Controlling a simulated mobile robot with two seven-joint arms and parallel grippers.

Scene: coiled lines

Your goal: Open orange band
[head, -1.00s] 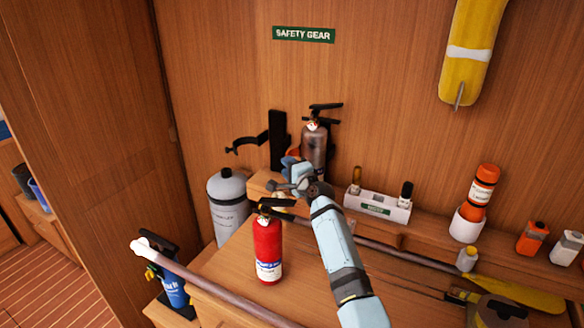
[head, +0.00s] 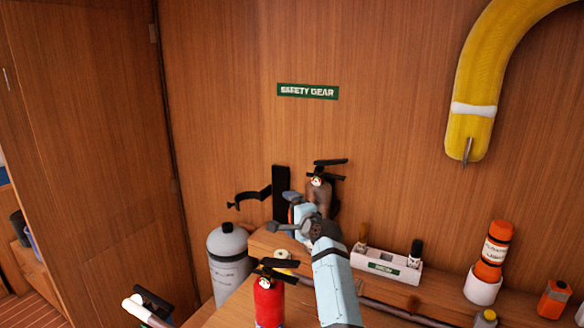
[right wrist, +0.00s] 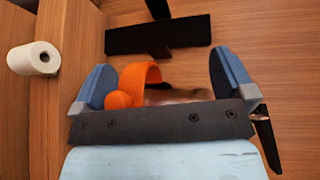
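The orange band (right wrist: 141,77) is a curved strip with a round orange knob (right wrist: 119,99) at its near end, in the right wrist view. It lies between the fingers of my right gripper (right wrist: 160,62), closer to the left finger. The gripper is open, with its blue fingers wide apart. A greyish-brown cylinder lies beside the band, partly hidden by the gripper. In the head view my right gripper (head: 294,212) is in front of the grey-brown extinguisher (head: 319,194) by the wall, hiding most of it. Whether the band is fastened is hidden.
A black wall bracket (head: 280,190) with a hooked arm stands left of the extinguisher. A grey cylinder (head: 229,265), a red extinguisher (head: 268,302), a white roll (right wrist: 34,59) and a white holder (head: 385,265) are near. An orange canister (head: 494,250) stands right.

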